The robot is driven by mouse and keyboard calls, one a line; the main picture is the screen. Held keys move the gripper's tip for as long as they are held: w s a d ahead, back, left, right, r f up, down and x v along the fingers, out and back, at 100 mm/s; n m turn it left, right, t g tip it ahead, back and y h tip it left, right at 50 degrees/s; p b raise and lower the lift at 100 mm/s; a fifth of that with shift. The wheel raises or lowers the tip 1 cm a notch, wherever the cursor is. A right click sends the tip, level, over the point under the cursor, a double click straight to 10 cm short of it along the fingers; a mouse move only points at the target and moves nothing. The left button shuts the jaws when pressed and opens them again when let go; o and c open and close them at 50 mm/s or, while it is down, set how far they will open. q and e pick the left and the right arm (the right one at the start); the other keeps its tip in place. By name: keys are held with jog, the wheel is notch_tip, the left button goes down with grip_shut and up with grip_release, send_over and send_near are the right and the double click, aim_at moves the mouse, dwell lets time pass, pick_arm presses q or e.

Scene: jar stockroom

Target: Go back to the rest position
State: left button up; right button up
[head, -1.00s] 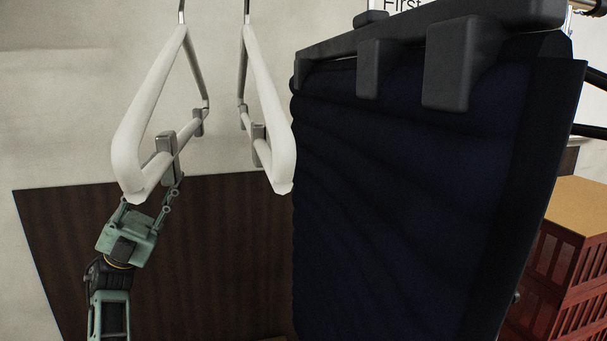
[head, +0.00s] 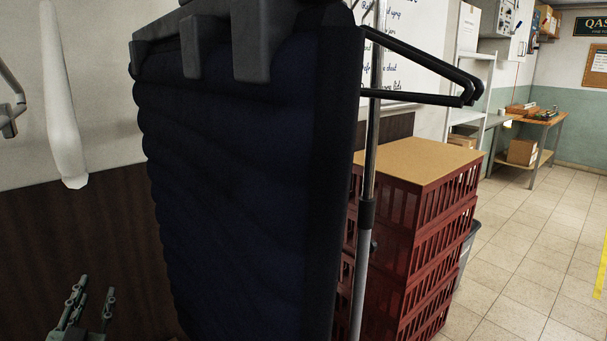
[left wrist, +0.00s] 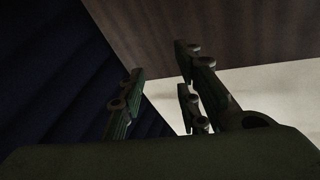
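My left gripper (head: 97,287) is at the bottom left of the head view, in front of the dark brown wall panel. Its fingers are spread, with nothing between them. In the left wrist view my left gripper (left wrist: 158,82) also shows parted, empty fingers. A dark blue quilted hanging (head: 235,190) is to the right of it and apart from it in the head view. My right gripper is not in view.
A metal pole (head: 366,180) with black hangers (head: 425,72) stands right of the hanging. Stacked red crates (head: 405,225) are behind it. Open tiled floor (head: 530,250) lies to the right.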

pick_arm(q)
jog(key=s+d+f+g+h, duration=0.2)
jog(key=s+d+f+g, duration=0.3)
jog(key=f, duration=0.4)
jog(key=s+d+f+g+h, duration=0.1)
jog(key=s+d+f+g, duration=0.2)
jog(key=s+d+f, duration=0.55)
jog(key=s+d+f+g+h, duration=0.1)
jog(key=s+d+f+g, duration=0.15)
jog(key=s, duration=0.25)
jog(key=s+d+f+m+g+h, duration=0.1)
jog(key=s+d+f+g, duration=0.15)
jog(key=s, duration=0.35)
jog(key=s+d+f+g+h, duration=0.1)
jog(key=s+d+f+g, duration=0.15)
jog(key=s, duration=0.25)
notch_tip(320, 180, down, 27)
jog(key=s+g, duration=0.1)
jog(key=s, duration=0.1)
jog(key=s+a+f+g, duration=0.1)
jog(key=s+a+f, duration=0.2)
jog(key=s+f, duration=1.2)
jog(key=shift+s+f+m+y+p, duration=0.2)
jog(key=shift+s+m+y+p, duration=0.15)
jog(key=shift+s, duration=0.4)
